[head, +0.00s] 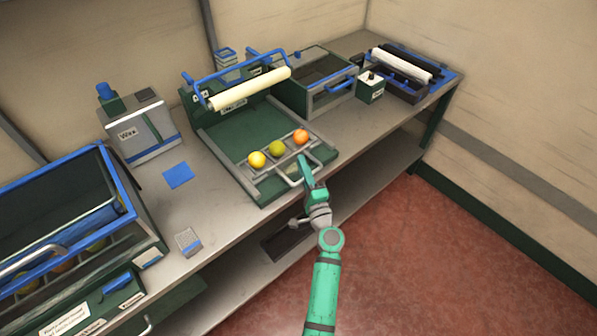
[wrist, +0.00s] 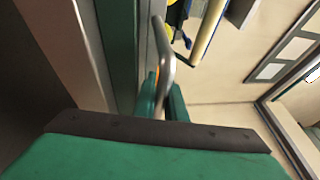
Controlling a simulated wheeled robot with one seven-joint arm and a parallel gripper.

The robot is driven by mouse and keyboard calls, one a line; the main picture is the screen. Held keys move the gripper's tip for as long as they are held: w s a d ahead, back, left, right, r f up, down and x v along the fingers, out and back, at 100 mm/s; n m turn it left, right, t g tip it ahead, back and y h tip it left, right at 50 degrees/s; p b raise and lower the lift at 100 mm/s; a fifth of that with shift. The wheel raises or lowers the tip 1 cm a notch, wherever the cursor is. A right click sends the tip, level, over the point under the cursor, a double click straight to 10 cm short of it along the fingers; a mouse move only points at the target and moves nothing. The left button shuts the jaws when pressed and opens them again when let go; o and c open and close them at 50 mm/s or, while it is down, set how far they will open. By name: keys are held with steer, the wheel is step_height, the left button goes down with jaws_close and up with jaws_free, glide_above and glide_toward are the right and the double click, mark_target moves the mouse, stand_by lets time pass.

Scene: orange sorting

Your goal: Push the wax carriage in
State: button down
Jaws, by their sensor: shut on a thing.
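The wax carriage (head: 268,187) is a green tray with a grey frame, pulled out toward the bench's front edge under a cream roller (head: 249,88) on a blue frame. A yellow, a green and an orange fruit (head: 301,136) sit in a row on it. Its grey bar handle (head: 291,181) is at the front. My gripper (head: 303,170) is shut on this handle. In the wrist view the handle (wrist: 165,55) runs between the green fingers (wrist: 164,103). The fingertips' exact contact is partly hidden.
A box labelled Wax (head: 140,130) and a blue square (head: 178,175) stand left of the carriage. A grey bin with a blue handle (head: 318,82) stands to the right. A blue-framed crate (head: 125,210) fills the left. A small grey-blue block (head: 188,242) lies near the front edge.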

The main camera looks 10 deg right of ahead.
steer(key=shift+w+a, duration=0.15)
steer(key=shift+w, duration=0.25)
steer(key=c, duration=1.8)
jaws_free()
steer(key=shift+a, duration=0.1)
steer(key=shift+f, duration=0.1)
steer(key=shift+s+f, duration=0.1)
steer(key=shift+f, duration=0.05)
